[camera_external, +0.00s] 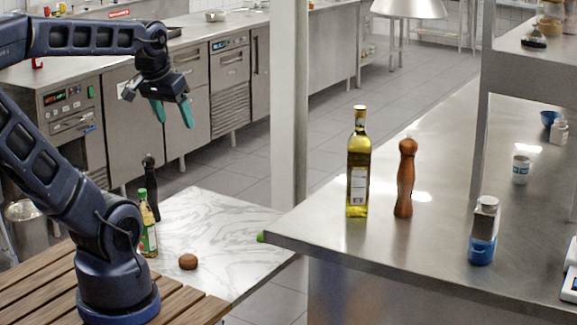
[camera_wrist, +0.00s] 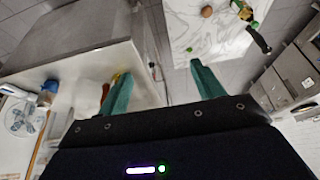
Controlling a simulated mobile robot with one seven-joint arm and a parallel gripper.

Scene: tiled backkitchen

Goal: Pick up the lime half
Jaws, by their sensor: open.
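My gripper (camera_external: 172,111) is open and empty, high above and behind the marble top, fingers pointing down. Its two green fingers (camera_wrist: 160,72) are spread in the wrist view.
The marble top (camera_external: 215,225) holds a brown round item (camera_external: 188,262), a green-labelled bottle (camera_external: 148,228) and a dark mill (camera_external: 151,188). The steel counter (camera_external: 330,225) carries an oil bottle (camera_external: 358,165), a wooden mill (camera_external: 405,180) and a blue-based shaker (camera_external: 483,232). A pale post (camera_external: 290,100) stands behind.

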